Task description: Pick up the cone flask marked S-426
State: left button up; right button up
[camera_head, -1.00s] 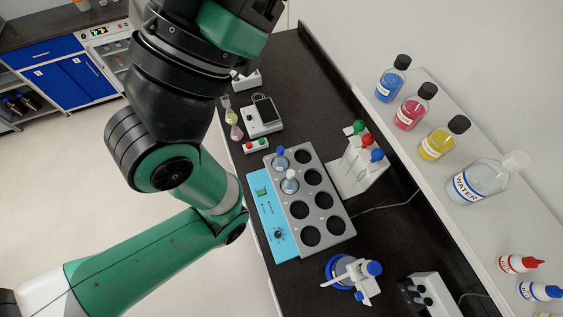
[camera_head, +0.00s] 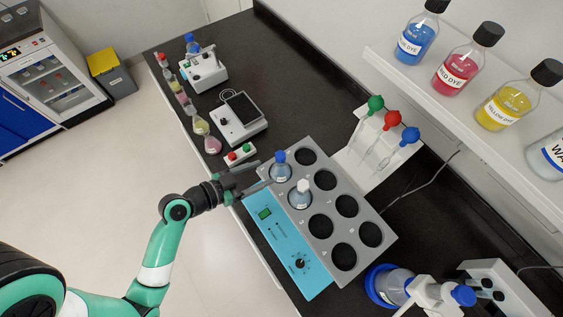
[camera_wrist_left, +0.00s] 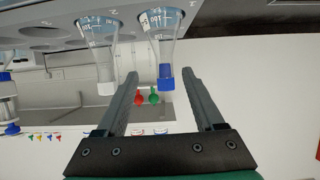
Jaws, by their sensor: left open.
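Two cone flasks sit in the grey water bath (camera_head: 352,205). One has a blue cap (camera_head: 281,168), the other a white cap (camera_head: 300,195). Their markings are too small to read, so I cannot tell which is S-426. My left gripper (camera_head: 258,177) is open beside the bath, close to the blue-capped flask. In the left wrist view, which looks upside down, the blue-capped flask (camera_wrist_left: 165,45) lines up between the open fingers (camera_wrist_left: 163,80), and the white-capped flask (camera_wrist_left: 103,55) is left of them. Contact is not clear. My right gripper is not in view.
A small box with red and green buttons (camera_head: 239,154) and a grey device (camera_head: 240,118) stand nearby. A rack with colored bulbs (camera_head: 375,145) is behind the bath. A round-bottom flask on a blue ring (camera_head: 383,285) is at the lower right. Dye bottles (camera_head: 457,70) line the shelf.

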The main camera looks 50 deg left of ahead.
aim_at(277, 165)
pick_arm(q)
jog(key=shift+b+x, duration=1.1)
jog(key=shift+x, duration=0.05)
jog(key=x, duration=0.4)
jog(key=shift+a+r, duration=0.15)
jog(key=shift+r, duration=0.1)
jog(key=shift+a+x, duration=0.15)
jog(key=shift+x, duration=1.25)
jog(key=shift+a+x, duration=0.15)
jog(key=shift+x, duration=1.25)
jog(key=shift+f, duration=0.1)
grip_shut()
